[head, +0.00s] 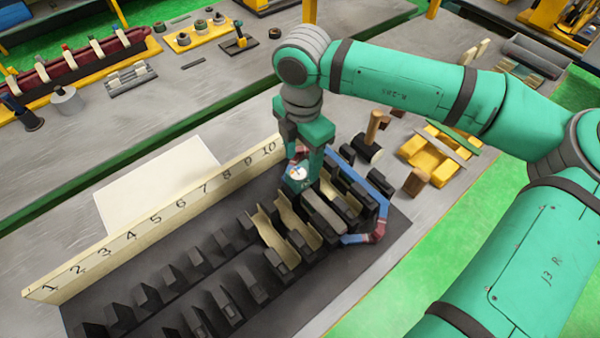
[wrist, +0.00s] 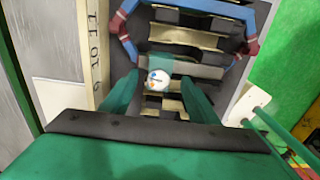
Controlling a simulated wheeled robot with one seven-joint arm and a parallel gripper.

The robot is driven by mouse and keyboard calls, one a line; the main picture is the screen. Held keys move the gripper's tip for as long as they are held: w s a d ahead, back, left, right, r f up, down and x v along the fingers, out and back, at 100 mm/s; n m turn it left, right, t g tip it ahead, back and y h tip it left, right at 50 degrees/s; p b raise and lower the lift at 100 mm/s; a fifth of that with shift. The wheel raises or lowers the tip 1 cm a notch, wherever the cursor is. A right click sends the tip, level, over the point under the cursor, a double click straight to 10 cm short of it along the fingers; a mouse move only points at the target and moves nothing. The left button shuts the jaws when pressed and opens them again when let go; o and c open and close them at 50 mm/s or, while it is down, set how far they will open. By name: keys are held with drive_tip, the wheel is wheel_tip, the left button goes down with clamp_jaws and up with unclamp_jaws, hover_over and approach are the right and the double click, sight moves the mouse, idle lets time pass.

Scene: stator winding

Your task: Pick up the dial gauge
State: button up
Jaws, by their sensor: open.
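The dial gauge shows as a small round white face (head: 297,173) in the head view, at the upper right end of the dark slotted stator. In the wrist view the white face (wrist: 157,79) lies between my two green fingers, with a pale teal patch around it. My gripper (head: 303,178) points down over that end of the stator. In the wrist view my gripper (wrist: 160,88) is open, with a finger on each side of the gauge. I cannot tell whether the fingers touch it. The gauge's lower part is hidden.
A numbered cream strip (head: 155,222) runs along the stator's left side. A blue and red coil loop (head: 362,180) surrounds the slots by my gripper. A wooden-handled mallet (head: 372,135) and yellow blocks (head: 432,150) stand to the right. A white sheet (head: 158,183) lies flat on the left.

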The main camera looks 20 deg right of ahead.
sight(302, 171)
wheel_tip(302, 171, down, 5)
drive_tip(key=shift+a+f, duration=0.1)
drive_tip(key=shift+a, duration=0.05)
drive_tip(key=c, duration=1.1)
